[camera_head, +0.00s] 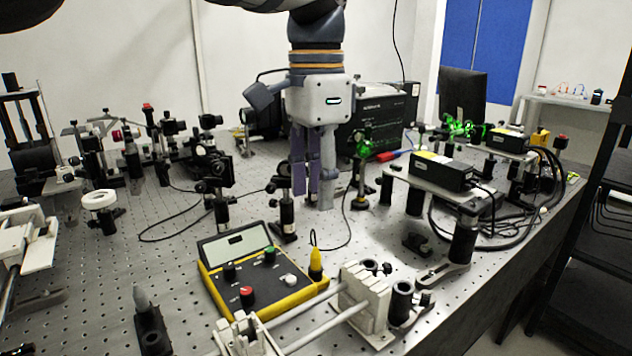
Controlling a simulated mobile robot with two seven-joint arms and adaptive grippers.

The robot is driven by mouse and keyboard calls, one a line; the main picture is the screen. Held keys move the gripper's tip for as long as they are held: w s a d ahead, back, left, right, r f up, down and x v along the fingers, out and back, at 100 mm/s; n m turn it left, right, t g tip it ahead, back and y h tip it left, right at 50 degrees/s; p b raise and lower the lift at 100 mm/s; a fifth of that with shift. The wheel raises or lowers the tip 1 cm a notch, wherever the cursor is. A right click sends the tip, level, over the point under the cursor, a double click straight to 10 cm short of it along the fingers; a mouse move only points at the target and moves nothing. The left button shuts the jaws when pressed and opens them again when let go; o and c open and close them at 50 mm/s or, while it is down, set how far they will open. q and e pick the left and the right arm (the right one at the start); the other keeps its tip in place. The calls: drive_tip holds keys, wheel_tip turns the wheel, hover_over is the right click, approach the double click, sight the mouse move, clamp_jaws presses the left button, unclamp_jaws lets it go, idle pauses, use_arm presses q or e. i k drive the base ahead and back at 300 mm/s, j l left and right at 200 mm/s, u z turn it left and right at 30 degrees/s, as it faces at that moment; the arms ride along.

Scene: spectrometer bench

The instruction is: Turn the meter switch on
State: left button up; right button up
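The meter (252,272) is a yellow box with a black top panel and a raised display section at its back. It sits on the perforated bench at the front centre. Its panel carries a red knob (247,294), a green knob (269,254), a white knob (290,280) and a dark knob (229,271). I cannot tell which is the switch, or its setting. My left gripper (313,203) points down above the bench, behind and to the right of the meter, apart from it. Its fingers overlap in this view, so their opening is unclear. My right gripper is not in view.
A yellow-tipped plug (315,264) with a cable stands at the meter's right corner. White clamp blocks (366,298) on rods lie in front. Posts with optics (285,213) stand near the gripper. A black box (381,119) is behind it; black-topped modules (441,171) stand right.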

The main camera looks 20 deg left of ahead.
sight(246, 294)
drive_tip(key=k+l, duration=0.2)
drive_tip(key=k, duration=0.3)
drive_tip(key=k+l, duration=0.2)
drive_tip(key=k, duration=0.25)
